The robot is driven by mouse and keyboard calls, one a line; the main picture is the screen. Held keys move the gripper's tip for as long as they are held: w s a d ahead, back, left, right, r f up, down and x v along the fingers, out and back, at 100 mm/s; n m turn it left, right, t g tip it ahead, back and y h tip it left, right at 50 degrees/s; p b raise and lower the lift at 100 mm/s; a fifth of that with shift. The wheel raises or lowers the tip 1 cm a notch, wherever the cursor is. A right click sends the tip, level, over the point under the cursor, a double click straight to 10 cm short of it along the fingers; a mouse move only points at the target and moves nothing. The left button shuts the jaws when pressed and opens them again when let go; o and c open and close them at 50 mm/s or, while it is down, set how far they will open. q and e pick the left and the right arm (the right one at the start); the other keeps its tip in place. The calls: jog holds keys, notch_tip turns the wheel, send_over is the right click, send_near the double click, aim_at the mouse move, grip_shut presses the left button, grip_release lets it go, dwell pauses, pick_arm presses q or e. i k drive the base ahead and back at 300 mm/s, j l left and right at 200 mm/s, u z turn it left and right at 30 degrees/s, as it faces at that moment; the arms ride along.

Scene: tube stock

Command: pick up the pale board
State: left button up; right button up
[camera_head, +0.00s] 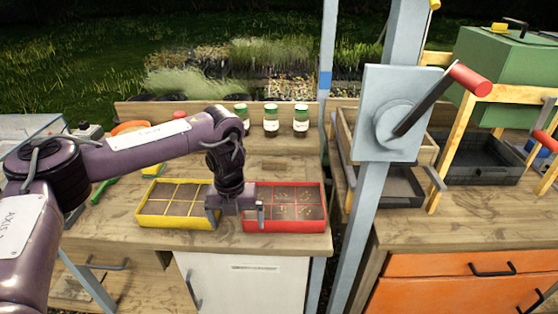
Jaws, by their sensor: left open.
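My left gripper (236,216) is open and points down at the front of the wooden bench (285,160). One finger is by the right end of a yellow divided tray (178,222), the other in front of the left end of a red divided tray (290,226). Nothing shows between its fingers. Whether it touches either tray cannot be told. I cannot pick out a separate pale board on the bench; the gripper and arm hide part of the bench top. My right gripper is not in view.
Several green-lidded jars (271,120) stand along the back of the bench. A grey post (358,225) with a red-handled crank (470,80) rises at the right. Beyond it are a black tray (482,170) and a green box (508,75). The bench's middle is clear.

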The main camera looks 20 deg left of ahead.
aim_at(274, 169)
jog(key=i, duration=1.15)
